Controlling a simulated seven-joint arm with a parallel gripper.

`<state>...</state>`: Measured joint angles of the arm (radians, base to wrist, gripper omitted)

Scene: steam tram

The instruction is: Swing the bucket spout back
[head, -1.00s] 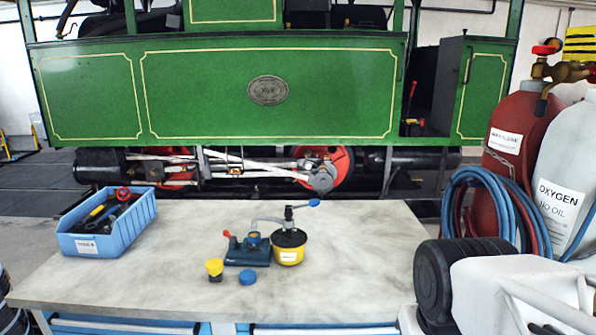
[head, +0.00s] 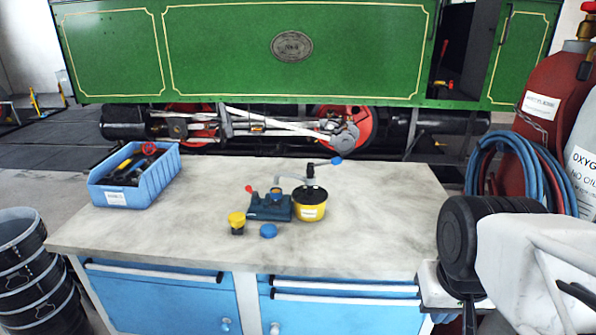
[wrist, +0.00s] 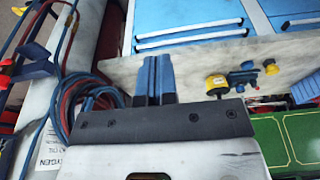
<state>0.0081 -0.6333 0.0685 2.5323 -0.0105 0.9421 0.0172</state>
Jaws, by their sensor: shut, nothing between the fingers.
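A small yellow bucket (head: 310,204) with a black lid stands upright on the workbench, just right of the middle. A pump with a blue-knobbed handle (head: 336,160) rises from its lid. The pale grey spout (head: 291,180) points left, over the dark blue filler unit (head: 270,206) with a red lever, which stands close beside the bucket. My gripper (wrist: 157,62) has blue fingers that are together and empty, well apart from the bucket.
A yellow-topped cap (head: 237,220) and a blue cap (head: 268,231) lie in front of the unit. A blue tool bin (head: 140,195) stands at the bench's left. Gas cylinders (head: 545,125) with coiled hoses (head: 510,165) stand at right. The bench (head: 390,220) right of the bucket is clear.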

